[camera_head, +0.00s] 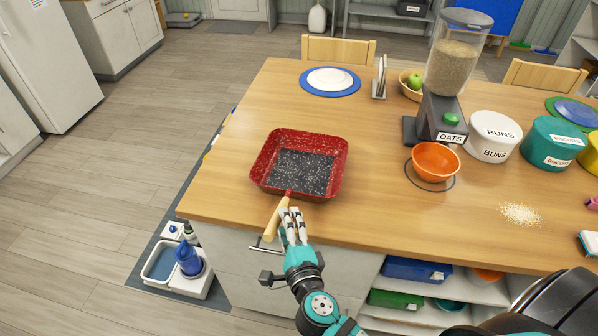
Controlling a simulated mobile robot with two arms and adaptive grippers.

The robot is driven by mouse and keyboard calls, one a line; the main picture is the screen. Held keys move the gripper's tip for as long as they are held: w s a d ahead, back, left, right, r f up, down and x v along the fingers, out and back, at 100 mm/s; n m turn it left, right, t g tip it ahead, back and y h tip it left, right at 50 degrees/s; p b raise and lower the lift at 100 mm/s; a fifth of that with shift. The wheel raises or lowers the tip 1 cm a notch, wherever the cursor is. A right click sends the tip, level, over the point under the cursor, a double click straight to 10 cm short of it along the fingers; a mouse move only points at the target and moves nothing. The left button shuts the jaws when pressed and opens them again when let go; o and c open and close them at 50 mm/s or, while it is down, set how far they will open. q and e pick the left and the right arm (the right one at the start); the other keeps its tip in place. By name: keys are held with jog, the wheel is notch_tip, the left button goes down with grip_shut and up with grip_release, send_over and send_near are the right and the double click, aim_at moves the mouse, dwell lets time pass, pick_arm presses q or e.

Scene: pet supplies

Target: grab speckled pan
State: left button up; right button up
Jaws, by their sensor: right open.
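The speckled pan (303,171) is square and red, with a dark speckled inside. It lies on the wooden table near its left front corner. Its pale wooden handle (270,220) points toward me and down-left, reaching past the table's front edge. My right gripper (291,214) is white-fingered on a teal arm. It is at the front edge, just right of the handle and close to it; I cannot tell whether it touches. Its jaws are open. My left gripper is not in view.
The wooden table (380,204) is bare right of the pan. An orange bowl (434,162) stands below an oats dispenser (455,70). A white buns canister (492,137) and spilled oats (520,214) are farther right. A blue-rimmed plate (330,80) lies at the back.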

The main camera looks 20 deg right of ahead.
jog(key=w, duration=0.4)
jog(key=shift+w+f+p, duration=0.25)
jog(key=shift+w+p, duration=0.1)
jog(key=shift+p, duration=0.05)
jog(key=shift+s, duration=0.1)
jog(key=shift+c, duration=0.2)
jog(key=shift+c, duration=1)
grip_shut()
jog(key=shift+r, duration=0.15)
